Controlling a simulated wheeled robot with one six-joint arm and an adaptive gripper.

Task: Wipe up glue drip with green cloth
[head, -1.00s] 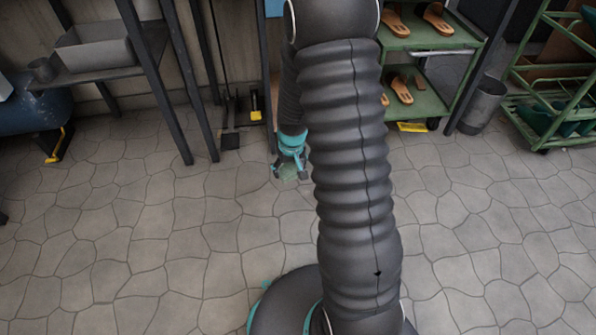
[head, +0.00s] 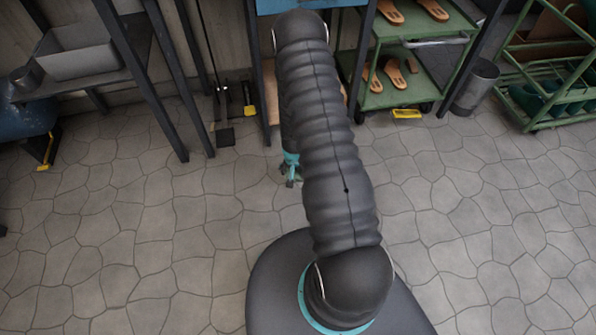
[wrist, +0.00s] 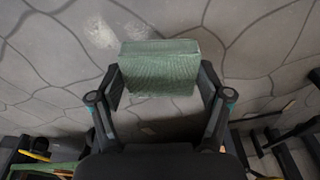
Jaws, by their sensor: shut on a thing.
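My gripper (wrist: 162,92) is shut on the green cloth (wrist: 160,62), a folded block with a ribbed surface held between the two fingers in the wrist view. Grey stone floor shows beyond the cloth. A pale whitish smear (wrist: 98,30) is on the floor at the upper left of the wrist view; I cannot tell if it is the glue drip. In the head view my gripper (head: 290,177) is low over the floor, partly hidden behind my arm, and the cloth cannot be made out there.
A green trolley (head: 420,98) with sandals (head: 396,76) stands at the back, a metal bin (head: 474,88) beside it. A green rack (head: 545,122) is at the right. A dark-legged table with a grey tray (head: 85,55) is at the left. The floor (head: 170,225) between is open.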

